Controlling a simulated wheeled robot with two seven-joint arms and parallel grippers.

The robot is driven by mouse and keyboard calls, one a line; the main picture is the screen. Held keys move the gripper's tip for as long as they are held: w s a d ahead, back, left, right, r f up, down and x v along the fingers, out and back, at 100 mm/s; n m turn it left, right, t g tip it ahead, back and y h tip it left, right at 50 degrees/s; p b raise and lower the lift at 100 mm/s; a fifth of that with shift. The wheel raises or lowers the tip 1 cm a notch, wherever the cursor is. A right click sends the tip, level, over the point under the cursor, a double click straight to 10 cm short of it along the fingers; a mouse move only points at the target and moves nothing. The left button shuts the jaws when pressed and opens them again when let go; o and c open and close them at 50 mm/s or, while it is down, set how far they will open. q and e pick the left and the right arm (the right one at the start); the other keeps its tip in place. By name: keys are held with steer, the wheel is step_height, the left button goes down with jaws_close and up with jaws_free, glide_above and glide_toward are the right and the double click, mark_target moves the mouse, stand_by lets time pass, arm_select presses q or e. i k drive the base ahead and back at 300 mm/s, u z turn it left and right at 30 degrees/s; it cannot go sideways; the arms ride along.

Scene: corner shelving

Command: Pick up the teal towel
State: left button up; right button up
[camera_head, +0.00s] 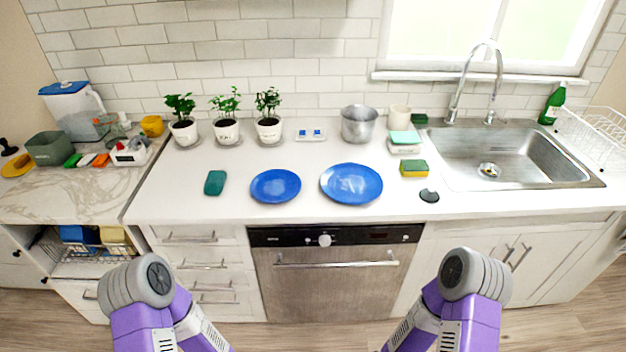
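A small dark teal folded cloth (214,183), which looks like the teal towel, lies flat on the white counter, left of the smaller blue plate (276,186). Nothing covers it. A lighter mint-teal piece (405,137) lies on top of a white item near the sink; I cannot tell if it is cloth. My two purple and grey arms show at the bottom of the head view, below the counter's front edge and well apart from the cloth. Neither gripper's fingers are visible.
A larger blue plate (351,184) lies right of the smaller one. Potted plants (228,130) stand behind the cloth. A metal pot (359,124), a yellow-green sponge (413,168) and the sink (500,155) are further right. The counter around the cloth is clear.

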mark_target(214, 183)
steer(key=u, duration=2.3)
steer(key=i, duration=1.95)
steer(key=z, duration=3.4)
